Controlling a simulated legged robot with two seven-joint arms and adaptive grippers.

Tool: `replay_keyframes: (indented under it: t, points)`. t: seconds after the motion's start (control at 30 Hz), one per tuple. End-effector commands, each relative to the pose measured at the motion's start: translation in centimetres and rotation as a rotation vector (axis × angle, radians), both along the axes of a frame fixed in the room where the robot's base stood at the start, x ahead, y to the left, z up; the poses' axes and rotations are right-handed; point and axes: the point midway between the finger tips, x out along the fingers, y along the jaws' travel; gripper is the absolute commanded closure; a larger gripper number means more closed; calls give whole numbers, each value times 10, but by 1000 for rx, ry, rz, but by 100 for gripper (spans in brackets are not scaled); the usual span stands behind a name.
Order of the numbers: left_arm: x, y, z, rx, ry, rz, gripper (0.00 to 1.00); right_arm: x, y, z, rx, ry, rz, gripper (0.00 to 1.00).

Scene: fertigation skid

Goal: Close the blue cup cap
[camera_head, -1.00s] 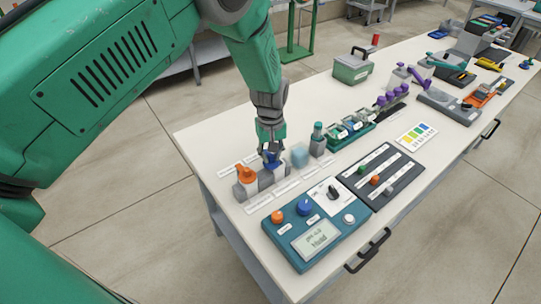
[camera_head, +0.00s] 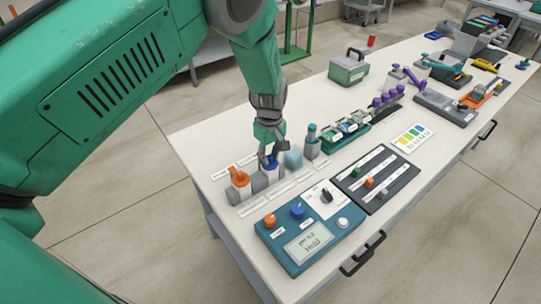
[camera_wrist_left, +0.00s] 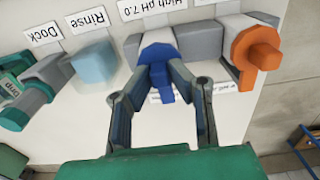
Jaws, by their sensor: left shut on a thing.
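The blue cup cap (camera_head: 270,162) is at the grey cup in the middle of the row near the table's left edge. In the left wrist view the blue cap (camera_wrist_left: 158,62) shows a lever-like tab pointing toward my palm, by the label "High pH 7.0". My left gripper (camera_head: 268,154) reaches down from above, its fingers closed on either side of the blue cap. In the left wrist view the fingertips (camera_wrist_left: 160,72) sit against the cap's sides. The fingers partly hide the cap in the head view, and I cannot tell how fully it is seated. My right gripper is not in view.
An orange-capped cup (camera_head: 239,178) stands close beside the blue one. A translucent light-blue block (camera_head: 293,158) and a grey dock with a green-topped probe (camera_head: 312,140) stand on the other side. A teal control box (camera_head: 309,236) lies in front.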

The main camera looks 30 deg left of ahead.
Motion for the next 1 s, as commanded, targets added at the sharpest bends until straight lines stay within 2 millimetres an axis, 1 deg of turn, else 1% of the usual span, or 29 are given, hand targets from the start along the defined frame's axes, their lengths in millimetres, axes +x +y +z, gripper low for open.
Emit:
replay_keyframes:
  t: [0.17, 0.2, 0.23, 0.53, 0.67, 0.77, 1.0]
  points:
    - [1, 0, 0, 1, -5, 0, 100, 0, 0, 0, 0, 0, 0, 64]
    - [1, 0, 0, 0, -6, 0, 74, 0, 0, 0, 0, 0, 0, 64]
    - [1, 0, 0, 0, -6, 0, 64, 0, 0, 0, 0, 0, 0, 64]
    - [0, 0, 1, 1, -5, -1, 64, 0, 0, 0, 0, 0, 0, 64]
    - [1, 0, 9, 0, -6, -2, 64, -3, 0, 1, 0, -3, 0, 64]
    - [2, 0, 25, 0, -8, -2, 64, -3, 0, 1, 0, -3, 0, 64]
    - [3, 0, 77, 1, -8, -2, 64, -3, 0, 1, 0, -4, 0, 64]
